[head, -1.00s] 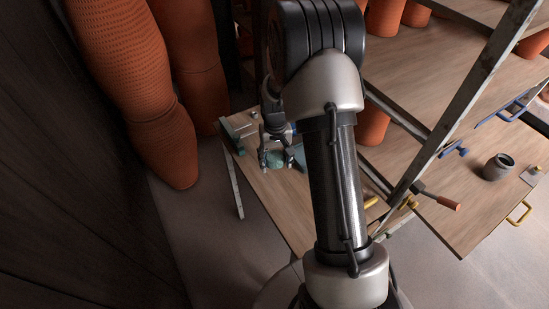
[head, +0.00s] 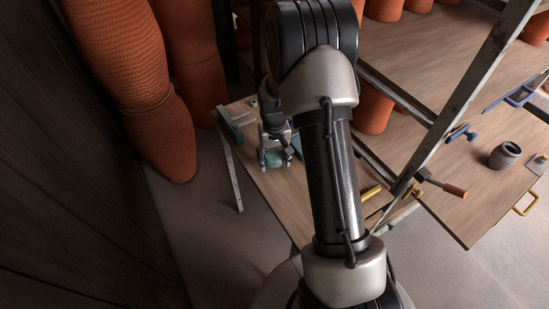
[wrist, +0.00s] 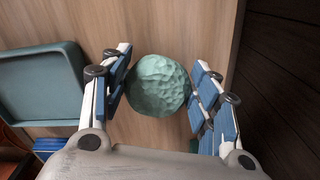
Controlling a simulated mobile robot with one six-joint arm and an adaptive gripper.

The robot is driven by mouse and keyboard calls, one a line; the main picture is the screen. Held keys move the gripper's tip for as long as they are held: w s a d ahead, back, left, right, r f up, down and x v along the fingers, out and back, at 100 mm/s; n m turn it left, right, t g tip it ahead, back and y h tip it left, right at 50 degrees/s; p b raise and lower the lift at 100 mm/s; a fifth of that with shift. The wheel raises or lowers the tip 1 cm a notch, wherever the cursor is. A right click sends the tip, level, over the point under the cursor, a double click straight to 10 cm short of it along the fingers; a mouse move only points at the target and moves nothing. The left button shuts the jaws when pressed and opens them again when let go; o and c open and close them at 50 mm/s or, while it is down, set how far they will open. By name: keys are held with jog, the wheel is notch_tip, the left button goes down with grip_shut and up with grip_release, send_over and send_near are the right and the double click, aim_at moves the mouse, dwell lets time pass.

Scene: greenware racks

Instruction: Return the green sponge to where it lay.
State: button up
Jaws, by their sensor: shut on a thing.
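The green sponge (wrist: 158,85) is a round, lumpy, pale green piece. In the wrist view it sits between the two blue-padded fingers of my gripper (wrist: 164,88), which is shut on it. In the head view my gripper (head: 276,150) holds the sponge (head: 272,158) over the wooden board (head: 285,195), near its left side. I cannot tell whether the sponge touches the board.
A teal tray (wrist: 40,85) lies left of the sponge in the wrist view. Tall orange ribbed vessels (head: 135,85) stand left of the board. At right are a dark jar (head: 505,155), a slanting metal post (head: 470,90) and a tool with an orange handle (head: 453,190).

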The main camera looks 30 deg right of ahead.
jog(key=shift+f+b, duration=0.4)
jog(key=shift+f, duration=0.2)
jog(key=o, duration=1.1)
jog(key=shift+r, duration=0.15)
notch_tip(320, 180, up, 12)
